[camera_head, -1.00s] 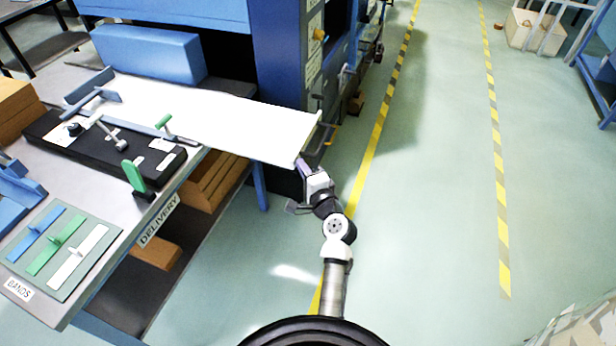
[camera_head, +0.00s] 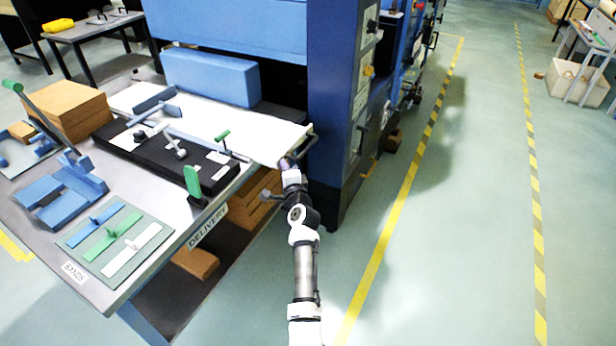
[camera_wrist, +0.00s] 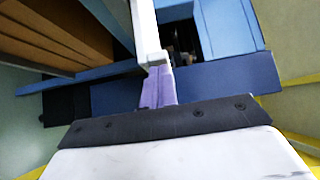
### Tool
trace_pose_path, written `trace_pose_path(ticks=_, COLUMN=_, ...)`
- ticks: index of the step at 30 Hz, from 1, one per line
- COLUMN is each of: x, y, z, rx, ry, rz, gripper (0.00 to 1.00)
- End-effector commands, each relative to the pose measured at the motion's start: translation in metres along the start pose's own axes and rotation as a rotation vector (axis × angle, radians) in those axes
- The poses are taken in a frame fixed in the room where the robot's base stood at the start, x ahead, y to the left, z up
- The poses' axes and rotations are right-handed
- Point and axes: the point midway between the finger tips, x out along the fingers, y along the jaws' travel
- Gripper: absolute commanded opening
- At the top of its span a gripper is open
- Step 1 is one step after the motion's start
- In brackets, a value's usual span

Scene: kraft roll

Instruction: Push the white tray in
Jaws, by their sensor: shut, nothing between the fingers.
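The white tray (camera_head: 262,136) is a long flat white slab running across the blue machine's opening, its right end sticking out a little past the machine's corner. A dark handle shows at that end. My gripper (camera_head: 288,163) is shut and empty at the tray's near right corner. In the wrist view, the purple fingers (camera_wrist: 158,88) are together, with their tips at the end of the white tray edge (camera_wrist: 146,28). They look to be touching it.
The blue machine (camera_head: 335,100) stands behind and right of the tray. The delivery table (camera_head: 185,225) is at left, with a black fixture (camera_head: 150,150), blue blocks and a bands board (camera_head: 115,245). Open floor lies to the right.

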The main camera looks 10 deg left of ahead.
Motion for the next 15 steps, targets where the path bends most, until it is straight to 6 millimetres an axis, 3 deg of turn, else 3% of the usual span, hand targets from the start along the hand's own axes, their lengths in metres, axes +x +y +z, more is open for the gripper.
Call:
trace_pose_path(ticks=1, x=0.011, y=-0.002, z=0.012, rx=-0.001, ry=-0.006, rz=0.001, gripper=0.0)
trace_pose_path(ticks=6, x=0.035, y=-0.001, z=0.036, rx=0.0, ry=-0.004, rz=0.0, gripper=0.0)
trace_pose_path(ticks=15, x=0.054, y=0.0, z=0.054, rx=0.0, ry=-0.001, rz=0.001, gripper=0.0)
